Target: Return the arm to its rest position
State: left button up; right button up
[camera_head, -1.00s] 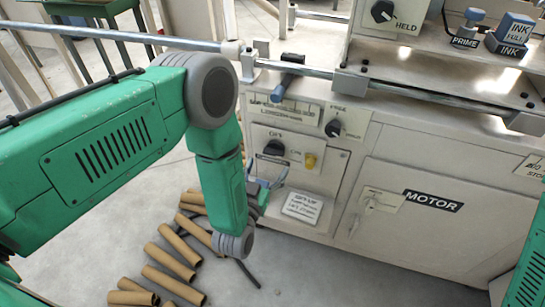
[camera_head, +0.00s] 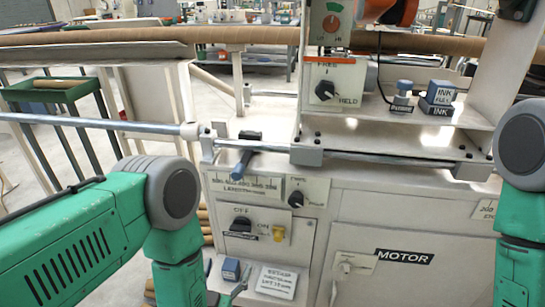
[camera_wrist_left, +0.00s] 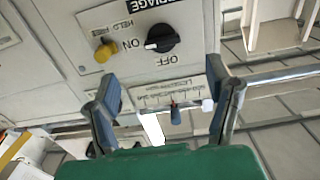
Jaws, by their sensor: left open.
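My left arm (camera_head: 90,245) comes in from the left and bends down at the grey joint. In the head view its gripper (camera_head: 230,293) is mostly cut off by the bottom edge, close to the machine's front. In the left wrist view the left gripper (camera_wrist_left: 165,100) is open, with two blue-grey fingers spread wide and nothing between them. Beyond the fingers is the machine's panel with a black OFF/ON knob (camera_wrist_left: 163,38) and a yellow knob (camera_wrist_left: 103,50). My right arm (camera_head: 525,200) hangs at the right edge; its gripper is out of view.
The white machine (camera_head: 385,215) stands close in front, with a MOTOR door. A metal rod (camera_head: 90,121) runs across above my left forearm. A blue handle (camera_head: 241,164) juts out over the panel. A small blue block (camera_head: 231,269) and a sign (camera_head: 277,282) sit low on the machine.

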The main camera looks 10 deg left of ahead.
pick_arm(q)
jog(key=s+a+f+g+p, duration=0.3)
jog(key=s+a+f+g, duration=0.25)
jog(key=s+g, duration=0.45)
jog(key=s+a+r+g, duration=0.1)
jog(key=s+a+g, duration=0.1)
jog(key=s, duration=0.5)
jog(key=s+a+r+g+p, duration=0.1)
jog(key=s+a+r+g, duration=0.1)
jog(key=s+g, duration=0.3)
jog(key=s+a, duration=0.1)
jog(key=s, duration=0.2)
jog(key=shift+a+y, duration=0.3)
jog(key=shift+a, duration=0.05)
